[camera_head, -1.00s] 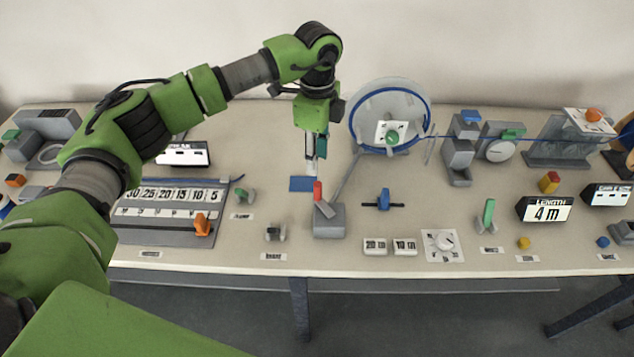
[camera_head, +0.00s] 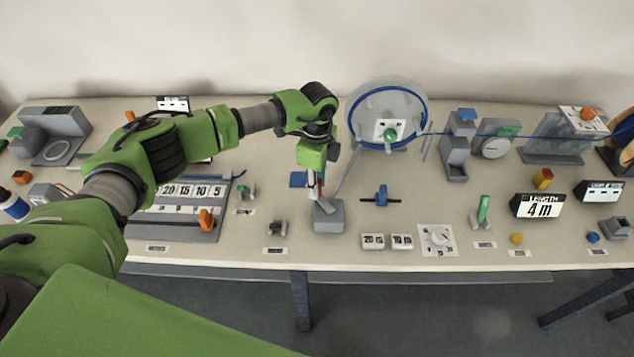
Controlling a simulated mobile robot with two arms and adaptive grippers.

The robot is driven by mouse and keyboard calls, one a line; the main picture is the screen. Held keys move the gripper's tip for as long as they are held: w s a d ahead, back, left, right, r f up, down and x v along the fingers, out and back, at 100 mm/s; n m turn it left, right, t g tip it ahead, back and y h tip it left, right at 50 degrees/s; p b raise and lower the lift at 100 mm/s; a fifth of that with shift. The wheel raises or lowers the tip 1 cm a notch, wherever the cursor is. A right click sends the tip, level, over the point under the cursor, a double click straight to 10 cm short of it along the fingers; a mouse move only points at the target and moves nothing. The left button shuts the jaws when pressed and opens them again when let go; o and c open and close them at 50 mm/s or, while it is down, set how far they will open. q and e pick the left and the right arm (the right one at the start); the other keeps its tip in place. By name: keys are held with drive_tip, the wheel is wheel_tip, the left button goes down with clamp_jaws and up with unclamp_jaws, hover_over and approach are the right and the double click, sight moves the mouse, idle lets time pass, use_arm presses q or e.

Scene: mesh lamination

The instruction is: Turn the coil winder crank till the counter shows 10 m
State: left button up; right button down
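The coil winder is a clear disc (camera_head: 415,103) with blue cable around it and a green knob (camera_head: 389,135) on a white plate. A grey crank box (camera_head: 329,219) stands in front of it, to the left, with a grey slanting rod behind. The length counter (camera_head: 537,206) reads 4 m. My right gripper is out of view.
A blue clamp-like part (camera_head: 381,196) stands right of the crank box. Two number tiles (camera_head: 387,241) and a white dial (camera_head: 437,240) lie along the front. A scale board with an orange slider (camera_head: 206,219) is left. Blue cable runs right from the disc.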

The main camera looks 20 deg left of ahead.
use_arm(q)
clamp_jaws()
drive_tip(key=shift+w, duration=0.1)
drive_tip(key=shift+w+d+f+m+b, duration=0.15)
drive_tip(key=shift+w+d+m+b, duration=0.1)
drive_tip(key=shift+m+b, duration=0.65)
drive_tip(key=s+d+m+b, duration=0.2)
drive_tip(key=d+m+b, duration=0.2)
drive_tip(key=m+b, duration=0.5)
drive_tip(key=s+d+m+b, duration=0.1)
drive_tip(key=d+m+b, duration=0.4)
drive_tip(key=m+b, duration=0.5)
drive_tip(key=shift+s+r+m, duration=0.2)
drive_tip(key=shift+s+m, duration=0.2)
drive_tip(key=shift+m, duration=3.5)
